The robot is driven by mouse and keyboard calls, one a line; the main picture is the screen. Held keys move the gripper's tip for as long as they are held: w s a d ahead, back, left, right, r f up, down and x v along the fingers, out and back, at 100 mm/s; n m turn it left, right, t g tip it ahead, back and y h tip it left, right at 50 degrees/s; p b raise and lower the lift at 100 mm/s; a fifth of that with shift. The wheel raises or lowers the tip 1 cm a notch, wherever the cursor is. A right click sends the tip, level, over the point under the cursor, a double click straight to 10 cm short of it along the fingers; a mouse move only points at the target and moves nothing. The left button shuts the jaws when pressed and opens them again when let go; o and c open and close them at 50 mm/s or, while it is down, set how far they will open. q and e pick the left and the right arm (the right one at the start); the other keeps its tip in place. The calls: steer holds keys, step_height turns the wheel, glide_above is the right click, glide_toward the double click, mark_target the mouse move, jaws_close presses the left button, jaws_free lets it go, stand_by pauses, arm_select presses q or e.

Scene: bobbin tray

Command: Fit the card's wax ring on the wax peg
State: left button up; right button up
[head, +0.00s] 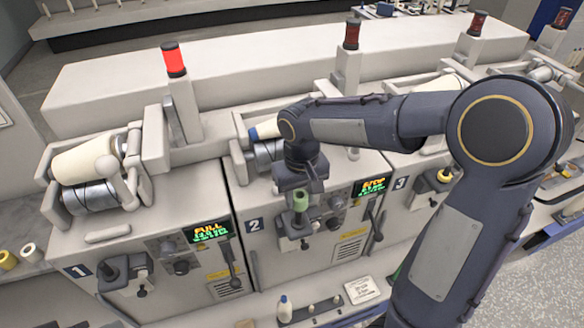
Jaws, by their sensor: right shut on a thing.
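My right gripper (300,187) reaches down from above at the front of station 2 and is shut on a pale green wax ring (300,201). The ring is directly above the wax unit (292,226) of that station, whose peg is hidden; I cannot tell whether the ring is around the peg or just above it. A white card (362,290) lies at the tray below; its print is too small to read. My left gripper is not in view.
Station 1 has a dark wax unit (112,267) and a lit red lamp (173,60). Station 3 holds a yellowish ring (444,175). A yellow ring (7,260) and a cream ring (31,253) sit at far left. A small white bottle (285,309) stands at the front.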

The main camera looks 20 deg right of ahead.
mark_target(299, 214)
steer(key=shift+w+a+f, duration=0.1)
steer(key=shift+w+f, duration=0.15)
steer(key=shift+f, duration=0.25)
steer(key=shift+s+f+b, duration=0.25)
steer(key=shift+f+b, duration=0.35)
steer(key=shift+b, duration=0.2)
step_height(299, 214, down, 3)
steer(key=shift+w+r+b, duration=0.1)
steer(key=shift+w+b, duration=0.05)
steer(key=shift+b, duration=1)
steer(key=shift+f+b, duration=0.4)
steer(key=shift+f, duration=0.15)
steer(key=shift+f+b, duration=0.4)
steer(key=shift+f, duration=0.15)
steer(key=o, duration=0.5)
steer(key=shift+o, duration=0.8)
